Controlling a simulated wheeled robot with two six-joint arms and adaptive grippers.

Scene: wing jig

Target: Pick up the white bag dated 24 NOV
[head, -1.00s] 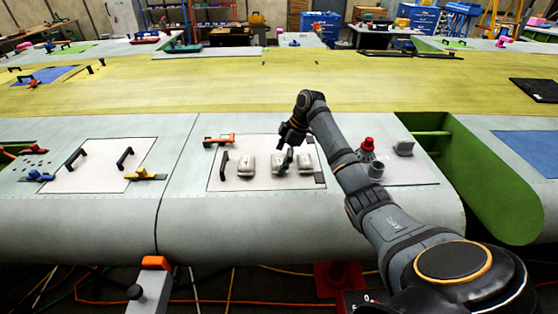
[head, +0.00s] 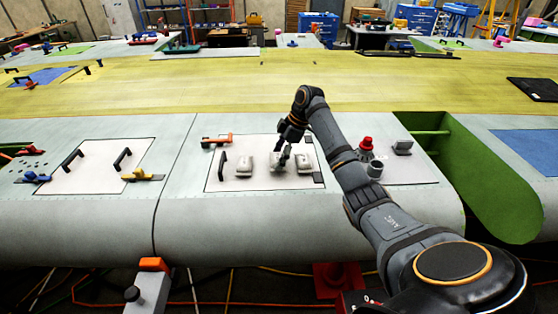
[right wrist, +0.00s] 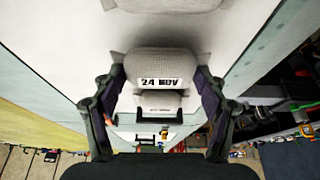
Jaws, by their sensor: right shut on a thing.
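The white bag marked 24 NOV (right wrist: 160,64) is between the two fingers of my right gripper (right wrist: 160,82) in the right wrist view, its printed label readable. The fingers are shut on its sides. In the head view my right gripper (head: 283,158) is over the middle one of three white bags in a row, and partly hides that bag (head: 277,166). I cannot tell whether the bag is clear of the panel. My left gripper is not in view.
Similar white bags lie close by on the left (head: 245,164) and right (head: 304,164) on a white panel (head: 262,182). A black handle (head: 222,165) and an orange clamp (head: 217,140) are to the left. A red-topped item (head: 366,145) and grey cup (head: 375,169) stand right.

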